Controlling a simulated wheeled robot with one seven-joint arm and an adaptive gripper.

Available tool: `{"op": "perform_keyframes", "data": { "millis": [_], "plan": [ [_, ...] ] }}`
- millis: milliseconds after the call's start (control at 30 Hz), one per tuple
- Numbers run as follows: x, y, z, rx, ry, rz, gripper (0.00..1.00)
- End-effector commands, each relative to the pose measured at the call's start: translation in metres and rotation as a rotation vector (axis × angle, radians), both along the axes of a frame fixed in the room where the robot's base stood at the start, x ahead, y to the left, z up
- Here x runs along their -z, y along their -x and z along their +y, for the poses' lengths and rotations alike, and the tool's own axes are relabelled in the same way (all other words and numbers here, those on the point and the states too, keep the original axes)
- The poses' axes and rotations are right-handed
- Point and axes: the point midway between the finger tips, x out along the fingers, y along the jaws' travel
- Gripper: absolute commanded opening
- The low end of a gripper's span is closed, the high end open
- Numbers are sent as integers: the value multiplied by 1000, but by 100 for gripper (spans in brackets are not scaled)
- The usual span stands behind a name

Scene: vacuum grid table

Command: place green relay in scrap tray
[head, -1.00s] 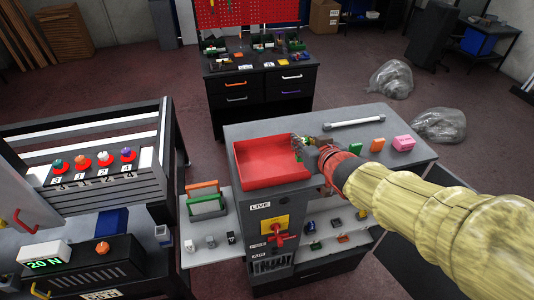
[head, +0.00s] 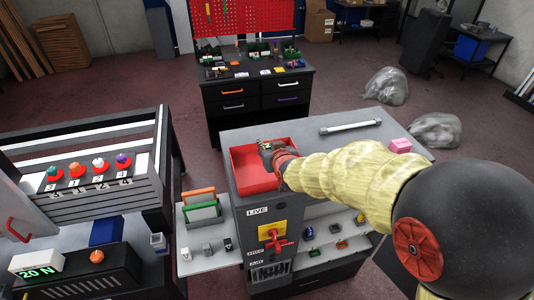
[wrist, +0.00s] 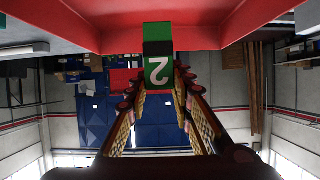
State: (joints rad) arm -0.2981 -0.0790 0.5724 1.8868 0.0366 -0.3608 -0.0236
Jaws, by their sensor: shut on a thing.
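The red scrap tray (head: 240,172) sits on the left of the grey cabinet top. My gripper (head: 266,147) is over the tray in the head view, partly hidden by my own wrist. The red tray walls (wrist: 215,38) show around and behind the relay's far end. I cannot tell whether the relay touches the tray.
A pink block (head: 400,145) and a white rod (head: 350,127) lie on the cabinet top. A red switch handle (head: 274,241) is on the cabinet front. A side shelf (head: 206,262) holds orange and green racks (head: 204,212). My arm covers the right part of the top.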

Motion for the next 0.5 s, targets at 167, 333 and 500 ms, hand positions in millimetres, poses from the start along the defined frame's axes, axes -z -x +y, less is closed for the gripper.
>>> {"op": "perform_keyframes", "data": {
  "millis": [167,333,500],
  "plan": [
    [24,-1,2,1,2,6,0],
    [34,-2,2,0,0,0,0],
    [34,-2,2,0,0,1,0]
  ]
}}
